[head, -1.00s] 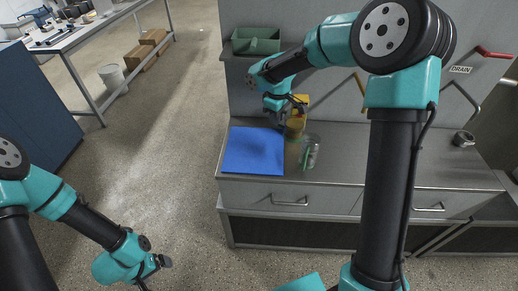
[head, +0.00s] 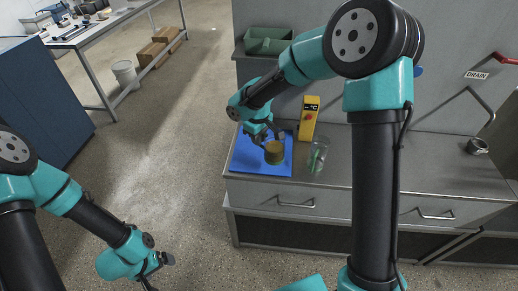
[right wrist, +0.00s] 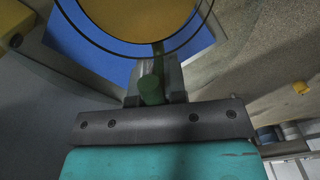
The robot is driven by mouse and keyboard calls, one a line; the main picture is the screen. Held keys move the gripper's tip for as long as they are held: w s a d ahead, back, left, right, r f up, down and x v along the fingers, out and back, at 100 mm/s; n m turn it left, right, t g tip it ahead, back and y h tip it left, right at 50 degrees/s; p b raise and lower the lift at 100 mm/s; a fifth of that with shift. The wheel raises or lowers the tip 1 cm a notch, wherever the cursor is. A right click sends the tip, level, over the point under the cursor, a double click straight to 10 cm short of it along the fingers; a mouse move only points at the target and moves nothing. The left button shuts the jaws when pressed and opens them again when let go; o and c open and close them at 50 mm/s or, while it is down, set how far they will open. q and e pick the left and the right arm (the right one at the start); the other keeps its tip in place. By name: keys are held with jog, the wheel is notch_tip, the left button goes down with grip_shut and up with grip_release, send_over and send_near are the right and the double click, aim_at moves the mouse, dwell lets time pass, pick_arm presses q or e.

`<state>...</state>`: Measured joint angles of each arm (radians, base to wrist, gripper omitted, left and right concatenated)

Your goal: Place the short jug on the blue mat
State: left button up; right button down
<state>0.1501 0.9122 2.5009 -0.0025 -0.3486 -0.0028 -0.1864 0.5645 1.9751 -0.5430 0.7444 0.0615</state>
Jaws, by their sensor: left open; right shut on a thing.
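The short jug (head: 275,154) is a small clear vessel with ochre contents. My right gripper (head: 268,138) is shut on its green handle, which shows in the right wrist view (right wrist: 151,88). The jug looks upright over the right part of the blue mat (head: 246,162); I cannot tell whether its base touches the mat. The mat also shows beyond the jug in the right wrist view (right wrist: 85,55). My left gripper (head: 159,271) is open and empty, low at the left, away from the counter.
A taller clear jug (head: 317,158) with something green stands on the counter right of the mat. A yellow device marked °C (head: 309,118) stands behind it. A green bin (head: 268,42) sits on the back shelf. A metal cup (head: 477,146) is far right.

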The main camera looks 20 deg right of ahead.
jog(key=s+f+n, duration=0.1)
jog(key=s+n, duration=0.8)
jog(key=n, duration=0.5)
jog(key=s+a+f+n, duration=0.1)
jog(key=s+f+n, duration=0.1)
jog(key=s+n, duration=0.7)
jog(key=shift+a+f+n, duration=0.2)
jog(key=shift+f+n, duration=0.05)
jog(key=shift+n, duration=2.85)
